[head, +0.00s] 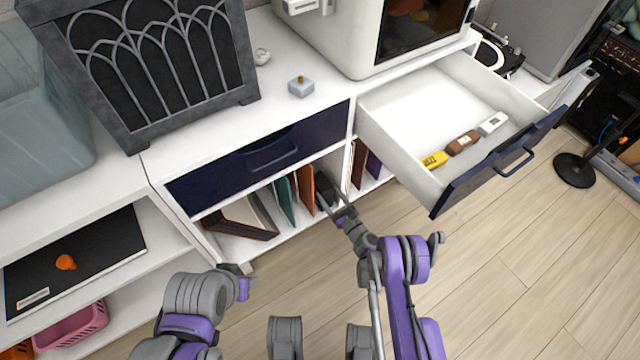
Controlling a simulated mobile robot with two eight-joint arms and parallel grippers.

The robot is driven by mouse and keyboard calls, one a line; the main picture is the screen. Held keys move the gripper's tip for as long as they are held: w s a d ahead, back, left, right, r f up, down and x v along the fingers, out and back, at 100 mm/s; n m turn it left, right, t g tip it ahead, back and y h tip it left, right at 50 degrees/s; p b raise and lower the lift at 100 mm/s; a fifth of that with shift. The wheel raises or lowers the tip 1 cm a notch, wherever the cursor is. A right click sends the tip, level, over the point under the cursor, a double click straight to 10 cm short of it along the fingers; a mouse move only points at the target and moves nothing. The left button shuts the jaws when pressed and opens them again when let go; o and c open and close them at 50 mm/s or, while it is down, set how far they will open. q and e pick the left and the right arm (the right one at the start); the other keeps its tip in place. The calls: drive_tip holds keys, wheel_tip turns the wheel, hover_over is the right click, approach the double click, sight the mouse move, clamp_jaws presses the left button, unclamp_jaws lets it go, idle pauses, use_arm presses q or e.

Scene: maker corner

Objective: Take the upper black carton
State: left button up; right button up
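A dark carton (325,187) shows in the open cubby under the closed navy drawer, right of the upright folders. It is partly hidden by my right gripper and the shadow, and I cannot make out a second carton below it. My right gripper (333,201) reaches into the cubby mouth at this carton. Its thin fingers look apart, but I cannot tell whether they press on the carton. My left gripper (247,282) is low in front of the shelf, away from the carton, and its fingers are not clear.
An open drawer (410,106) sticks out at right, holding a yellow item (434,159), a brown item (462,142) and a white item (493,124). Folders (284,199) and a tilted frame (240,221) fill the cubby's left. Free floor lies at right.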

drive_tip(key=c, duration=1.1)
drive_tip(key=shift+r, duration=0.1)
